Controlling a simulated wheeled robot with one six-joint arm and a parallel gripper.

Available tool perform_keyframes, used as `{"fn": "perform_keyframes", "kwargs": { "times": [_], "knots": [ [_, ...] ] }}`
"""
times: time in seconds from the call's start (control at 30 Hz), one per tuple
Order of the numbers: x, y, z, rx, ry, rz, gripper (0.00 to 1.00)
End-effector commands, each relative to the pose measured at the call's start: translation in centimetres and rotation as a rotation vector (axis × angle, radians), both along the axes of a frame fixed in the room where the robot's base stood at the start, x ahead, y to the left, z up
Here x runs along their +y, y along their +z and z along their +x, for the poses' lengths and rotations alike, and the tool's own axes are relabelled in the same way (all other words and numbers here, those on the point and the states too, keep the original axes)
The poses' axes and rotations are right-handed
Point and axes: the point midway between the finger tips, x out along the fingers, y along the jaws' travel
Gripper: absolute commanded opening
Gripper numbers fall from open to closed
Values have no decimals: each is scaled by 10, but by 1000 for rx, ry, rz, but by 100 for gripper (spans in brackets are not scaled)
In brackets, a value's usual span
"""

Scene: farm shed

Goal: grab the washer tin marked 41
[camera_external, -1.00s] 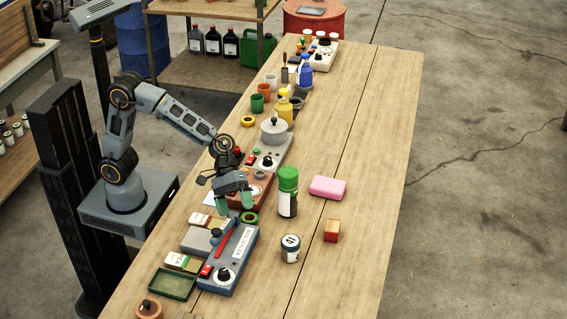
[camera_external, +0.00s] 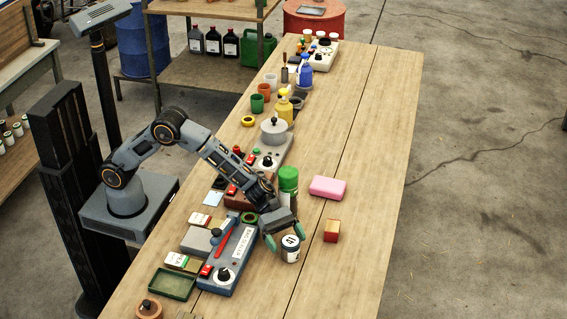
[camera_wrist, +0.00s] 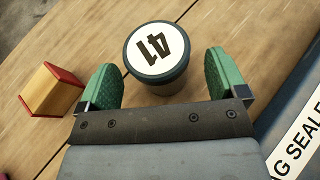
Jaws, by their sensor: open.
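The washer tin (camera_external: 290,251) is a small dark round tin with a white lid and stands upright on the bench. In the wrist view the tin (camera_wrist: 157,56) shows the number 41 upside down on its lid. My gripper (camera_external: 285,238) is low over the bench at the tin, its green-padded fingers apart. In the wrist view my gripper (camera_wrist: 165,82) has one finger on each side of the tin's near part, with a gap to the tin on both sides. Nothing is held.
A red and yellow block (camera_external: 331,231) lies right of the tin; it also shows in the wrist view (camera_wrist: 50,90). A blue-grey bag sealer (camera_external: 222,278) lies to the left. A green-capped canister (camera_external: 288,190) and a pink block (camera_external: 327,187) stand behind. Bench in front is clear.

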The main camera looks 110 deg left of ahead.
Motion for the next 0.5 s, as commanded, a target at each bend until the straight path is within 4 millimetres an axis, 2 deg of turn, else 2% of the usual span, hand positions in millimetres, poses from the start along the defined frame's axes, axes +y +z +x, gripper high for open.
{"fn": "perform_keyframes", "kwargs": {
  "times": [0.2,0.5],
  "knots": [
    [-14,-8,14,0,-1,0,91],
    [-15,-9,15,-1,-1,1,89]
  ]
}}
